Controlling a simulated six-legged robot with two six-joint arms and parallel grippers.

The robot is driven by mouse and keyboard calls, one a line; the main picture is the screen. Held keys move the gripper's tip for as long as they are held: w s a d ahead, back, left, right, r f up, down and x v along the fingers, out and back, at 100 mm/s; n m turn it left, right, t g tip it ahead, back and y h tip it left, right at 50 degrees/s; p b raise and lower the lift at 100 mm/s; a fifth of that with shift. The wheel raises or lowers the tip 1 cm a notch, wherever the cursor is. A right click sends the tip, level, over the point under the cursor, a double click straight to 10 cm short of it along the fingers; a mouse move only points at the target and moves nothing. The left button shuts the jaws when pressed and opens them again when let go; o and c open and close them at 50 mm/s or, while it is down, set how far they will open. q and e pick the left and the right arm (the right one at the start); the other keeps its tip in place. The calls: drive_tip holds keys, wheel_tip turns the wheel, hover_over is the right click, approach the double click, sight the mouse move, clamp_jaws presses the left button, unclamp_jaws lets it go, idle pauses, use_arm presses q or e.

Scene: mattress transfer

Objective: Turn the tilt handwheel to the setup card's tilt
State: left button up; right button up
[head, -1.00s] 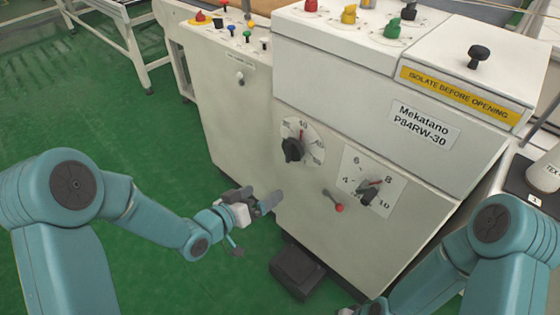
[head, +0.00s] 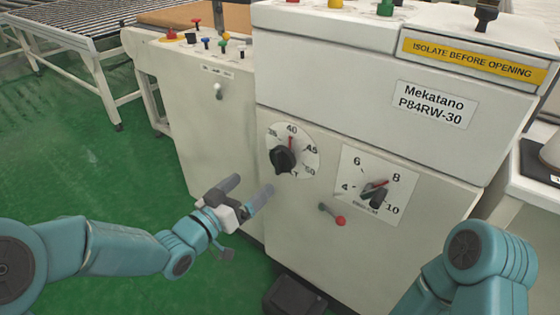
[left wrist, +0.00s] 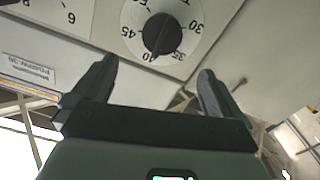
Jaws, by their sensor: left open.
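A round white dial (head: 306,140) marked 35 to 50 is on the machine's front panel, with a black knob (head: 282,159) and a red pointer near 40. The dial (left wrist: 190,12) and knob (left wrist: 162,34) appear upside down in the left wrist view. A square dial plate (head: 352,165), marked 4 to 10, has a red pointer and a dark knob (head: 378,198). I cannot tell from labels which is the tilt control. My left gripper (head: 246,190) is open and empty, below and left of the round dial, apart from it. The right gripper and any readable setup card are out of view.
A red-tipped lever (head: 340,220) sticks out below and between the dials. A dark box (head: 294,297) sits on the floor at the machine's foot. Coloured knobs (head: 206,43) stand on the side console. The green floor (head: 90,180) at left is clear.

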sight(276, 163)
use_arm(q)
drive_tip(key=b+x, duration=0.1)
drive_tip(key=x, duration=1.2)
drive_tip(key=shift+w+f, duration=0.1)
drive_tip(key=shift+w, duration=0.15)
drive_tip(key=c, duration=1)
